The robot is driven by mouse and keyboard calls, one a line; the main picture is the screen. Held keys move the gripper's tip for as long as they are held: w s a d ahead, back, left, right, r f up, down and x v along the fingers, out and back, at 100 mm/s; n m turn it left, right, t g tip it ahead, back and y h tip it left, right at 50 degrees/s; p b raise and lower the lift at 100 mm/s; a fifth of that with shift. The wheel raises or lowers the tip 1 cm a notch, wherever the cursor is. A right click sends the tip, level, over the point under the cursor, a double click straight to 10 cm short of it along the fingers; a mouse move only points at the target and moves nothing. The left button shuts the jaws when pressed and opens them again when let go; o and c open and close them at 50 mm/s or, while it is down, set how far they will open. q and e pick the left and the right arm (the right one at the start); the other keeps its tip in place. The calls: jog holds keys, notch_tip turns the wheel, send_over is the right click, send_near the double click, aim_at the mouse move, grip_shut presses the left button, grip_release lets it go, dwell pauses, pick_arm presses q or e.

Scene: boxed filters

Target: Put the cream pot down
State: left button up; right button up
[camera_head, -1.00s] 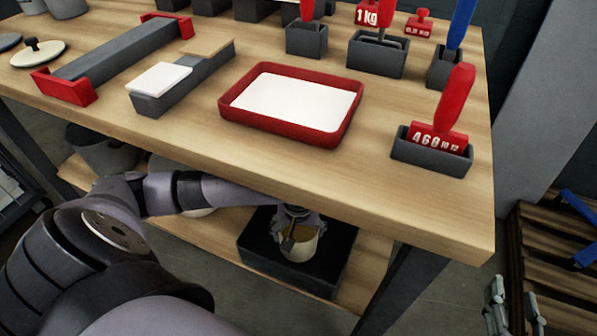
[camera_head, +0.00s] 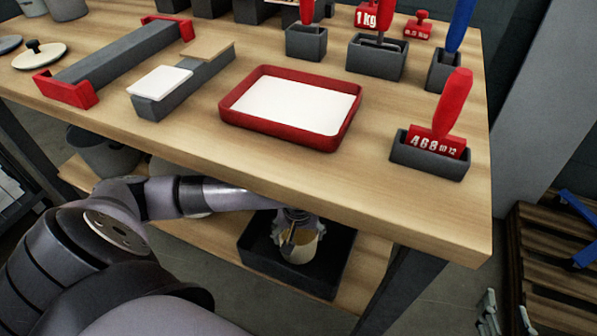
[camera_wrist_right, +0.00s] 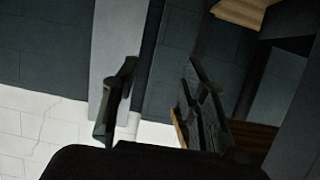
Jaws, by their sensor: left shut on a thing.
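The cream pot (camera_head: 301,251) is on the lower shelf, in or just over a black tray (camera_head: 338,272). Its inside looks yellowish. My left gripper (camera_head: 293,236) is shut on the pot at its near left side, with the arm reaching in under the tabletop. I cannot tell whether the pot's base touches the tray floor. My right gripper (camera_head: 502,318) is at the lower right of the head view, away from the bench. In the right wrist view its two fingers (camera_wrist_right: 160,105) are apart with nothing between them.
The bench top (camera_head: 345,190) overhangs the lower shelf. Grey pots (camera_head: 105,155) stand on the shelf at left. A wooden pallet (camera_head: 550,270) lies at right.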

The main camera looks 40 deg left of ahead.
pick_arm(q)
jog(key=shift+f, duration=0.1)
jog(key=o, duration=1.5)
pick_arm(e)
jog(key=shift+s+d+f, duration=0.15)
jog(key=shift+s+f, duration=0.1)
jog(key=shift+f, duration=0.1)
jog(key=shift+w+r, duration=0.15)
